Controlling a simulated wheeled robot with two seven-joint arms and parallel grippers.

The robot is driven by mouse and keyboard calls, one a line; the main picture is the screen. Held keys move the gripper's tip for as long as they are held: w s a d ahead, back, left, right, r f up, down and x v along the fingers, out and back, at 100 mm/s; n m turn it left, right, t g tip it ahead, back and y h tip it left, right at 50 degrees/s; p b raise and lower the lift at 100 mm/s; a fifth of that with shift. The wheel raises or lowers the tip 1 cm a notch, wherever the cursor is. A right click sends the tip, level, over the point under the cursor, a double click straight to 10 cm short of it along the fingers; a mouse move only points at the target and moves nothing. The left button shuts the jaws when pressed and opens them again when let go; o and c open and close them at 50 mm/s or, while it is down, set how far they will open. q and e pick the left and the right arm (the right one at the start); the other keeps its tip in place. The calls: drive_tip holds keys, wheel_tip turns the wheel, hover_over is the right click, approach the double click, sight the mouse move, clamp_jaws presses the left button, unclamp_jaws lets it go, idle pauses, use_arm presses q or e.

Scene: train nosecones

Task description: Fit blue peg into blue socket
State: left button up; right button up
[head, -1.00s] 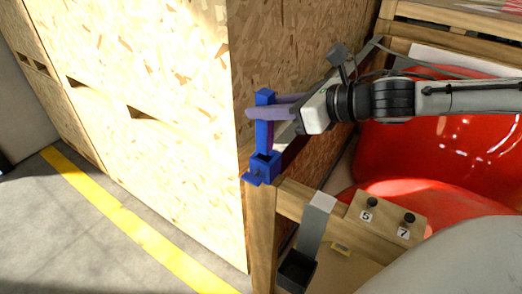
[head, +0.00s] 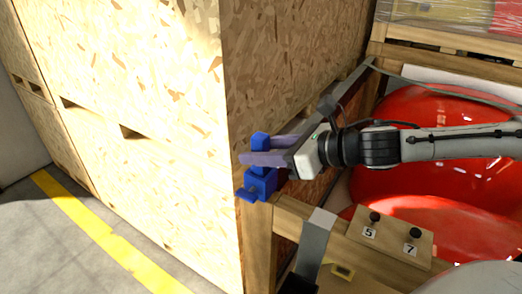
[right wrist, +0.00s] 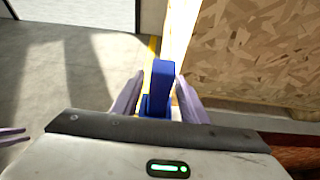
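The blue peg (head: 260,140) stands upright in the blue socket (head: 262,184), with its upper end showing above it. The socket is fixed at the top of the wooden post, beside the chipboard crate. My right gripper (head: 252,154) has its purple fingers on either side of the peg, just above the socket. In the right wrist view the peg (right wrist: 163,78) stands between the fingers, with part of the socket (right wrist: 145,105) showing in a gap at left, so the gripper looks open. How deep the peg sits is hidden by the near finger.
The chipboard crate (head: 150,100) stands close behind and left of the socket. A wooden block with knobs labelled 5 and 7 (head: 390,237) sits on the frame at right. Large red nosecones (head: 440,215) fill the right side. Open floor with a yellow line (head: 100,235) lies at left.

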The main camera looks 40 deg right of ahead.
drive_tip(key=shift+r, duration=0.2)
drive_tip(key=shift+s+d+b, duration=0.25)
drive_tip(key=shift+s+b, duration=0.15)
use_arm(q)
drive_tip(key=f+b, duration=0.1)
drive_tip(key=d+f+b, duration=0.1)
drive_tip(key=b, duration=0.1)
drive_tip(key=shift+w+d+f+b, duration=0.15)
drive_tip(key=shift+f+b, duration=0.15)
drive_tip(key=shift+f, duration=0.05)
use_arm(e)
drive_tip(key=v, duration=1.1)
drive_tip(key=shift+r, duration=0.15)
